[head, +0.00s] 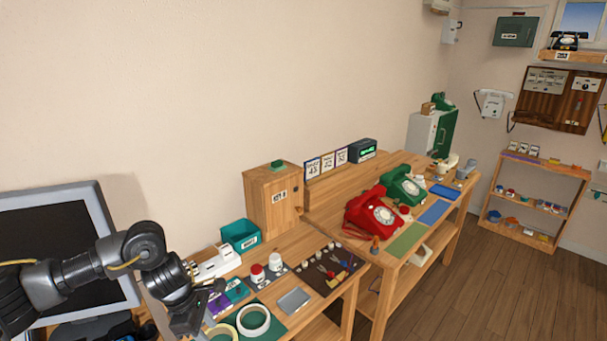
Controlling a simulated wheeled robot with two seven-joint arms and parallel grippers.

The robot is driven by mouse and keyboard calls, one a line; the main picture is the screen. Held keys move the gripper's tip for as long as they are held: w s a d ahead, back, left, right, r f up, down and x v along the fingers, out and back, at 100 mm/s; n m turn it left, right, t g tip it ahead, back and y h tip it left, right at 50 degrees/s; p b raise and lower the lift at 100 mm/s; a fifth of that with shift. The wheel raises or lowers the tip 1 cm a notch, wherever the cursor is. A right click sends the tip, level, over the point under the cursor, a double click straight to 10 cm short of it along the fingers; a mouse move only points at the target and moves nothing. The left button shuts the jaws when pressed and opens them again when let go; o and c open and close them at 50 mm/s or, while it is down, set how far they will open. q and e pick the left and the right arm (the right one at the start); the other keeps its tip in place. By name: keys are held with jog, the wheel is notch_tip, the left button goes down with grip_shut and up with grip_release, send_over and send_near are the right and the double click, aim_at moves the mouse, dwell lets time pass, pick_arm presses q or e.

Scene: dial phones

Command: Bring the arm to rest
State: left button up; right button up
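My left arm reaches in from the lower left, bent at a dark grey joint. My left gripper (190,318) hangs low over the near end of the wooden bench, beside rolls of tape. Its fingers are too dark and foreshortened to tell whether they are open, and I see nothing clearly held. My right gripper is not in view. A red dial phone (371,213) and a green dial phone (403,186) stand on the farther bench, well away from the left gripper.
A monitor (50,235) stands close behind my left arm. Tape rolls (253,320), a teal bin (240,235), a wooden box (272,200) and small jars (275,261) crowd the near bench. Shelves (535,197) stand at the right, with open floor (470,290) before them.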

pick_arm(q)
jog(key=s+d+f+n+t+h, duration=0.1)
jog(key=s+d+n+t+h, duration=0.15)
jog(key=d+n, duration=0.75)
jog(key=s+d+f+n+t+h, duration=0.1)
jog(key=s+d+n+t+h, duration=0.2)
jog(key=d+n, duration=0.7)
jog(key=s+a+f+n+g+y, duration=0.1)
jog(key=s+a+f+n+y, duration=0.3)
jog(key=s+a+n, duration=0.85)
jog(key=s+a+f+n+g+y, duration=0.2)
jog(key=s+a+f+n+y, duration=0.45)
jog(key=n, duration=1.15)
jog(key=s+d+f+h, duration=0.1)
jog(key=s+f+h, duration=0.15)
jog(key=f, duration=2.15)
jog(key=s+a+f+g, duration=0.2)
jog(key=s+f, duration=1.3)
jog(key=s, duration=0.1)
jog(key=shift+s+a, duration=0.4)
